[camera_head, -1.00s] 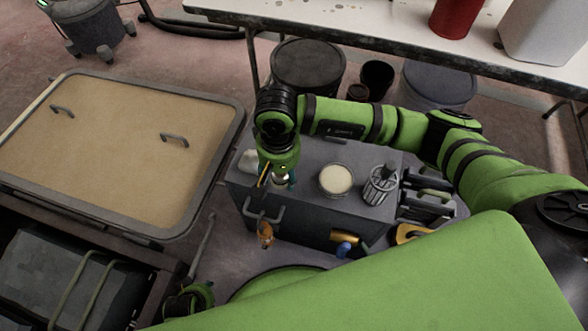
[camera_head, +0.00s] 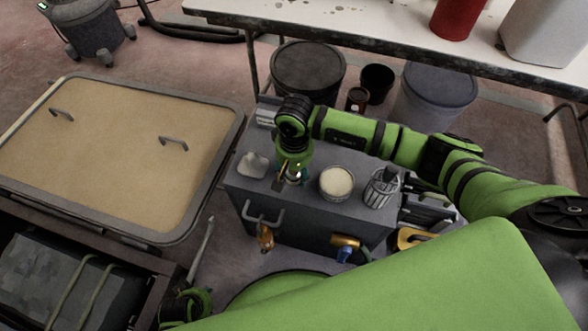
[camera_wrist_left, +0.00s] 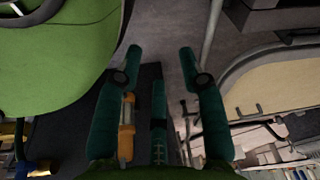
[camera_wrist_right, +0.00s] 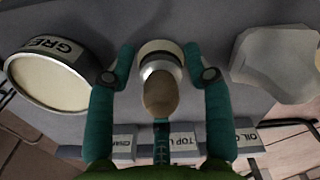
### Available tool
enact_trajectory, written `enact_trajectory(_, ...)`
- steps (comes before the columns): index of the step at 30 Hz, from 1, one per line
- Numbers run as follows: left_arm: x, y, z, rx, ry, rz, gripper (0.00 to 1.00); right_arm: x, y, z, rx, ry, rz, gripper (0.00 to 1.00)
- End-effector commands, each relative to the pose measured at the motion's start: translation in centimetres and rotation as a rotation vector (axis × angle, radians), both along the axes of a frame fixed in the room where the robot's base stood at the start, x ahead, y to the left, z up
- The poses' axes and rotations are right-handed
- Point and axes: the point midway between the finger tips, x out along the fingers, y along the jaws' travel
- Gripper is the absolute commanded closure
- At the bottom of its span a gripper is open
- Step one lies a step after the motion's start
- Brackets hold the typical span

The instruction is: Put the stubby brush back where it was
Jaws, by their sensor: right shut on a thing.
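My right gripper (camera_head: 292,178) points down over the grey cart top (camera_head: 316,197), between a white lump and a tin. In the right wrist view the right gripper (camera_wrist_right: 159,58) is shut on the stubby brush (camera_wrist_right: 160,94), which shows a rounded wooden handle end and a pale metallic band. The brush's lower end is hidden, so I cannot tell whether it touches the cart top. My left gripper (camera_wrist_left: 161,58) is open, with nothing visible between its fingertips. It is low, away from the cart top.
A tin of cream-coloured grease (camera_head: 336,182) stands close right of the right gripper. A wire-sided container (camera_head: 382,188) is farther right. A white lump (camera_head: 252,164) lies left. An orange-handled tool (camera_head: 265,238) hangs at the cart's front. A framed tan panel (camera_head: 115,155) lies left.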

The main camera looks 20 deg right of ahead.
Motion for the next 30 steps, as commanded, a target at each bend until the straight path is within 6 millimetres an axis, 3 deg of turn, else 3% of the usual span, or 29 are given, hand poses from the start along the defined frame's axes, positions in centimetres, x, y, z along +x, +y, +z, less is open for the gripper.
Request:
enact_trajectory(5,-0.2,0.0,-0.1,0.001,0.007,0.001,0.60,0.0,0.0,-0.3,-0.001,-0.001,0.000,0.75)
enact_trajectory(6,-0.1,0.0,0.1,0.000,0.004,0.001,0.60,0.0,0.0,-0.3,-0.001,0.000,0.000,0.45)
enact_trajectory(8,-0.1,-0.1,0.3,-0.001,0.001,0.002,0.60,0.0,0.0,-0.2,-0.001,0.000,0.000,0.25)
enact_trajectory(22,-0.3,0.0,0.2,-0.001,0.002,0.001,0.60,0.0,0.0,0.2,0.000,0.000,0.000,0.25)
enact_trajectory(30,0.2,0.0,-0.7,-0.003,-0.028,-0.006,0.60,0.2,-0.1,5.9,-0.001,-0.006,0.002,0.25)
